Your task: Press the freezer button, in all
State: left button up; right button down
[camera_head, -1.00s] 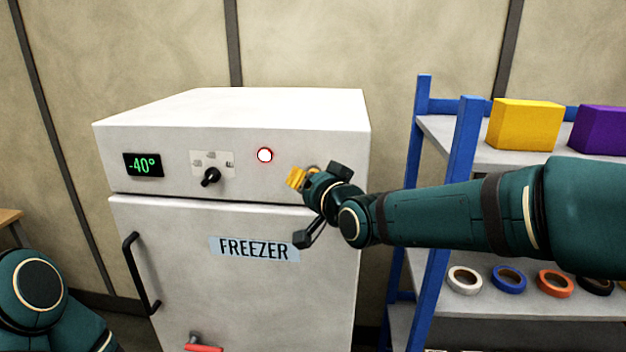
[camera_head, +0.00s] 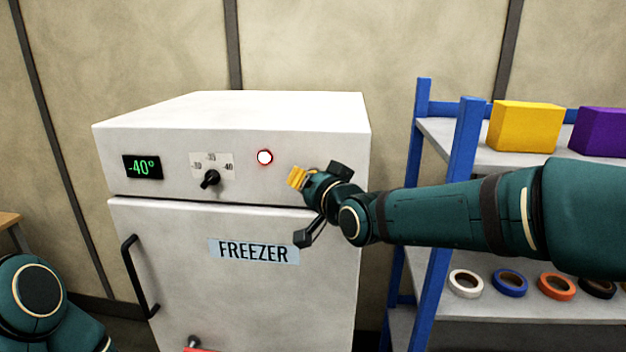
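The white freezer (camera_head: 280,240) stands in the middle of the view with its door closed. Its round white button with a red ring (camera_head: 264,157) is on the upper front panel. My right gripper (camera_head: 300,207) is in front of the panel, to the right of the button and apart from it in the picture. Its fingers are spread, with one black finger up and one down, and a yellow piece shows at its left side. I see nothing held between the fingers.
A green display (camera_head: 142,167) reads -40° beside a black dial knob (camera_head: 210,179). The door has a black handle (camera_head: 140,275). A blue-framed shelf (camera_head: 440,200) at right holds a yellow box (camera_head: 525,126), a purple box (camera_head: 602,130) and several tape rolls (camera_head: 510,283).

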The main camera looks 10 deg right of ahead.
jog(key=shift+w, duration=0.2)
jog(key=shift+s, duration=0.1)
dwell(0.4)
jog(key=shift+s+a+b, duration=0.15)
jog(key=shift+s+b, duration=0.15)
jog(key=shift+s, duration=0.45)
jog(key=s, duration=0.2)
jog(key=s+a+p, duration=0.1)
jog(key=s, duration=0.2)
jog(key=shift+a+p, duration=0.15)
jog(key=shift+p, duration=0.15)
jog(key=shift+w, duration=0.1)
dwell(0.3)
